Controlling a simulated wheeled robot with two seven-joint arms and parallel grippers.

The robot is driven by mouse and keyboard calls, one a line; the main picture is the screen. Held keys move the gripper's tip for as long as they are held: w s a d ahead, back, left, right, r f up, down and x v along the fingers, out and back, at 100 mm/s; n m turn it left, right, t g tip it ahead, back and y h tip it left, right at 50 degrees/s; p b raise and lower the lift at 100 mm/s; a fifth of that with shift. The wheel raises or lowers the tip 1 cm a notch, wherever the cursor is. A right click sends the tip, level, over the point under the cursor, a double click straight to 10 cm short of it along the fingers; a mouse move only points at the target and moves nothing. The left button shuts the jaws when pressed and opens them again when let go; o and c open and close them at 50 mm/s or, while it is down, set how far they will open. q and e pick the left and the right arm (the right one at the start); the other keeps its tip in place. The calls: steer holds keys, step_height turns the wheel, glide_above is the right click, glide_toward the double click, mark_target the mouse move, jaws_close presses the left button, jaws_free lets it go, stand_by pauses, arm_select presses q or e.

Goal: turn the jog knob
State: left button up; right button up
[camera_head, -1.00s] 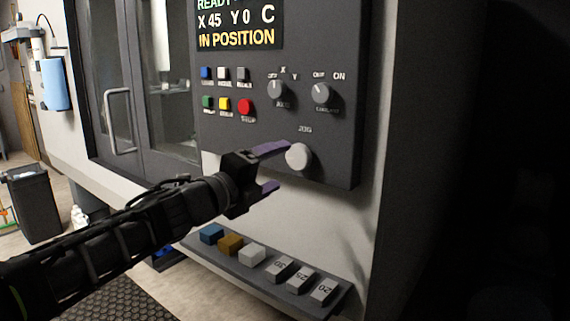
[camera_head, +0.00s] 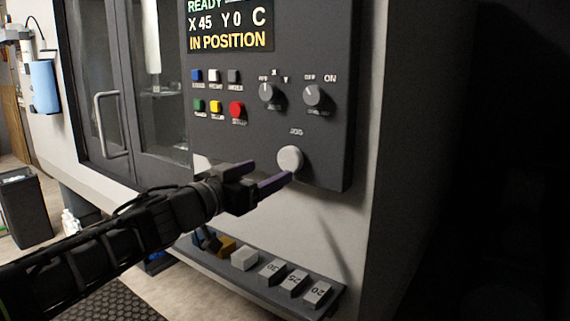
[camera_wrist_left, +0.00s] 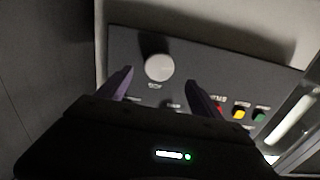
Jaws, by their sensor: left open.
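The jog knob (camera_head: 289,159) is a round, light grey knob low on the dark control panel, under the word JOG. My left gripper (camera_head: 271,177) is open, with purple fingers, just left of and below the knob in the head view. One fingertip appears close to the knob's lower edge; I cannot tell whether it touches. In the left wrist view the knob (camera_wrist_left: 159,67) shows ahead of and between the two open fingers (camera_wrist_left: 158,85), with nothing held. My right gripper is not in view.
Above the knob are two smaller rotary knobs (camera_head: 313,95) and several coloured buttons (camera_head: 236,109). A display (camera_head: 229,25) reads IN POSITION. Below, a ledge (camera_head: 325,307) carries several blocks. A door handle (camera_head: 112,124) is at the left.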

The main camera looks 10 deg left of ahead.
mark_target(287, 162)
arm_select(q)
steer(key=x, duration=0.8)
steer(key=shift+b, duration=0.4)
steer(key=shift+s, duration=0.1)
steer(key=c, duration=1.4)
